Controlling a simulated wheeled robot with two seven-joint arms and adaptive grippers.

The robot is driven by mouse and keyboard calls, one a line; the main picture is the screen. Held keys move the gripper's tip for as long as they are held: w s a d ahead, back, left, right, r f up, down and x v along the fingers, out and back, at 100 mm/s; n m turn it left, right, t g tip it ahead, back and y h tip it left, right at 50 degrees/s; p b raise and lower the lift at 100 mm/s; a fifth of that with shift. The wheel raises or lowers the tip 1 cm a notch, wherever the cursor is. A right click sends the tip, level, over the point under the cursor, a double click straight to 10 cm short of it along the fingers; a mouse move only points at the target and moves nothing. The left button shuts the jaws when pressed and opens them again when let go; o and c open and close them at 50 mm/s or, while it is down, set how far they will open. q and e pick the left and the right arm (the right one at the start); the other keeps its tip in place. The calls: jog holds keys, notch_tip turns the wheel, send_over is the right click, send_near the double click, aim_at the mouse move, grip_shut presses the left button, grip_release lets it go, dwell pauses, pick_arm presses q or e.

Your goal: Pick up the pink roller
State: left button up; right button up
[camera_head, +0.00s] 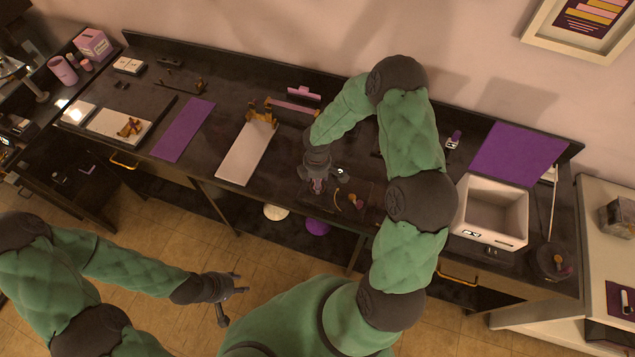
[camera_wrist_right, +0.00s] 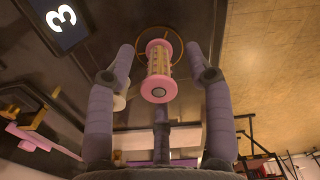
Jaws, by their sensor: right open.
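The pink roller (camera_wrist_right: 158,72), with pink end discs and a ribbed tan middle, stands end-on to the camera in the right wrist view. My right gripper (camera_wrist_right: 160,62) is open, with its fingers spread around the roller and visible gaps on both sides. In the head view my right gripper (camera_head: 318,184) points down over the dark counter, with a bit of pink (camera_head: 319,187) between its fingers; most of the roller is hidden there. My left gripper (camera_head: 232,292) is open and empty, over the floor in front of the counter.
A dark tray (camera_head: 335,200) with small items lies under the right gripper. A white board (camera_head: 245,153) and a purple mat (camera_head: 184,130) lie to its left. A white bin (camera_head: 492,211) stands to the right.

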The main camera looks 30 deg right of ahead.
jog(key=shift+f, duration=0.8)
jog(key=c, duration=1)
jog(key=shift+r, duration=0.15)
jog(key=shift+c, duration=0.2)
